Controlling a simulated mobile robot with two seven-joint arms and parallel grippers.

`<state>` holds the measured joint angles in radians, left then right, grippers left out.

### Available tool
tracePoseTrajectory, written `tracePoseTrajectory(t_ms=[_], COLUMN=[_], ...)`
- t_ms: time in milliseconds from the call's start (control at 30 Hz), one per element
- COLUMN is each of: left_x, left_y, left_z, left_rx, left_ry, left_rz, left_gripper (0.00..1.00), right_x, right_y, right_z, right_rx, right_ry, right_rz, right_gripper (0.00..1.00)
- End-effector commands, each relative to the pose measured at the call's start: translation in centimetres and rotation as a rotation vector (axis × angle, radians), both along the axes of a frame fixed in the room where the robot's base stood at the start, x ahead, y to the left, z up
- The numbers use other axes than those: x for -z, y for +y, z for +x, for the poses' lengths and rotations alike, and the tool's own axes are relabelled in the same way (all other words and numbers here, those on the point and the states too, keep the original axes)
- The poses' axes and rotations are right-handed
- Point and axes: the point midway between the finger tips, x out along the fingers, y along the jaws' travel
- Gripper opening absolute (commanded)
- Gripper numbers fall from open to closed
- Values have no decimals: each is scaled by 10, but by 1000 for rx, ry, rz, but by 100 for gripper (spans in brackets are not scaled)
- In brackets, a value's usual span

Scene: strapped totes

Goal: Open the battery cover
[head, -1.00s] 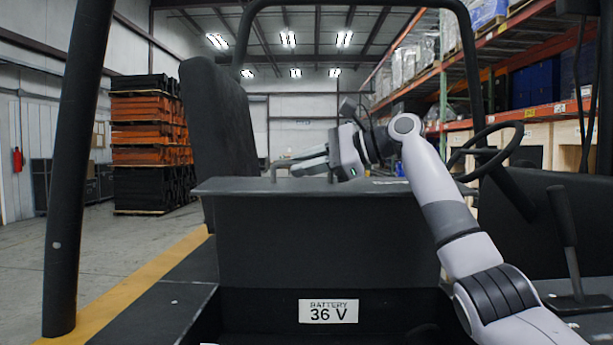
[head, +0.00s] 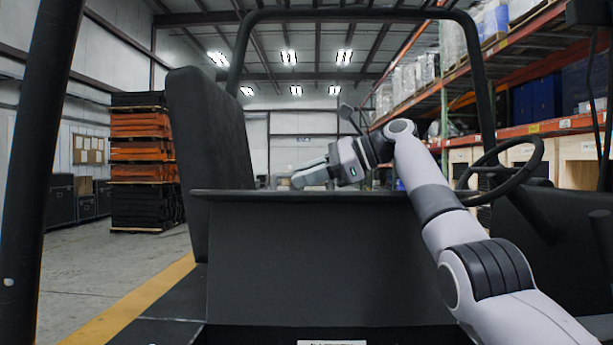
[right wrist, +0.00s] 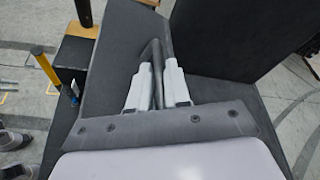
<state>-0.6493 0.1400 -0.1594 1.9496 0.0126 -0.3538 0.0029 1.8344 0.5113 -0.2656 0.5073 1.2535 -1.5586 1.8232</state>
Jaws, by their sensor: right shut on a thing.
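The battery cover (head: 330,262) is a dark box-like lid between the seat and the steering wheel. In the head view its front panel faces me and its top shows only as a thin edge. My right gripper (head: 292,181) is above and behind that edge. In the right wrist view my right gripper (right wrist: 158,82) is shut on a dark bent handle (right wrist: 154,52) over the flat dark cover top (right wrist: 118,62). The handle is hard to make out in the head view. A white label (head: 332,342) barely shows at the bottom. My left gripper is out of view.
A black seat back (head: 208,130) stands left of the cover and a steering wheel (head: 505,170) right of it. A roll bar (head: 350,14) arches overhead. A dark post (head: 38,160) rises at the left. Open floor lies beyond it.

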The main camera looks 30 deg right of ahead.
Motion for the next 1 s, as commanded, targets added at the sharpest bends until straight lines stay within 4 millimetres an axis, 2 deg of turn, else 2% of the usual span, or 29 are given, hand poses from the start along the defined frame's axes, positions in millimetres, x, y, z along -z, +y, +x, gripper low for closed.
tracePoseTrajectory(t_ms=[333, 367, 400, 433, 767, 1000], left_x=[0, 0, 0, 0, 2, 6], left_y=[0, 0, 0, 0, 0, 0], left_z=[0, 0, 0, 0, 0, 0], left_rx=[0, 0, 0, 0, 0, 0], left_ry=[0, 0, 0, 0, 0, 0], left_rz=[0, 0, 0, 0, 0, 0], left_gripper=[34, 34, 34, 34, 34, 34], right_x=[3, 3, 3, 3, 1, -13], right_y=[0, 0, 0, 0, -4, -29], right_z=[0, 0, 0, 0, -3, -29], right_rx=[-1, -1, -1, -1, -2, 1], right_ry=[10, 10, 9, 9, 6, 3], right_rz=[-1, -1, -1, -1, -1, 1], right_gripper=[0, 24, 36, 38, 38, 38])
